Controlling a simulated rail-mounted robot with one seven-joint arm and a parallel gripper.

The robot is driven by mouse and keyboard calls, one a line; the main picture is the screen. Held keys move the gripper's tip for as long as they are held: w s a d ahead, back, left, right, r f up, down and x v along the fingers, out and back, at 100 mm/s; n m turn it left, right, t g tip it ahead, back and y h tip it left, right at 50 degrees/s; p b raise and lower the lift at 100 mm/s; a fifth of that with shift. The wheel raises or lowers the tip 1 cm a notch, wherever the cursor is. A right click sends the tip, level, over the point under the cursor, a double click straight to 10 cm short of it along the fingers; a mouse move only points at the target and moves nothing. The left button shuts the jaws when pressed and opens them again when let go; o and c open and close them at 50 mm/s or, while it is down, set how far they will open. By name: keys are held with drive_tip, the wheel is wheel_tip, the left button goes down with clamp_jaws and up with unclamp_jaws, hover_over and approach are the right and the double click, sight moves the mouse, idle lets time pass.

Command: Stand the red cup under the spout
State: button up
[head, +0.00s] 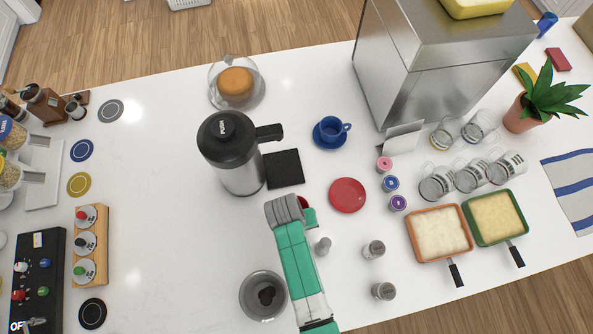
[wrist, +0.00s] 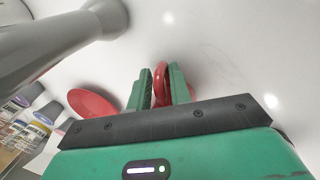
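The red cup (head: 309,202) shows only in part in the head view, beside the grey end of my arm, which hides the rest of it. In the wrist view a narrow red part of the cup (wrist: 160,82) lies between the two green fingers of my gripper (wrist: 161,87), which look closed on it. The black-and-steel pump pot (head: 236,155) stands behind, its black spout (head: 269,132) reaching right. A black square pad (head: 284,168) lies below the spout with nothing on it. The cup is in front of the pad.
A red saucer (head: 347,195) lies to the right, also in the wrist view (wrist: 92,105). A blue cup (head: 332,129) on its saucer stands behind it.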

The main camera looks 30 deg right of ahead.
drive_tip(key=shift+f, duration=0.15)
drive_tip(key=shift+c, duration=0.4)
clamp_jaws()
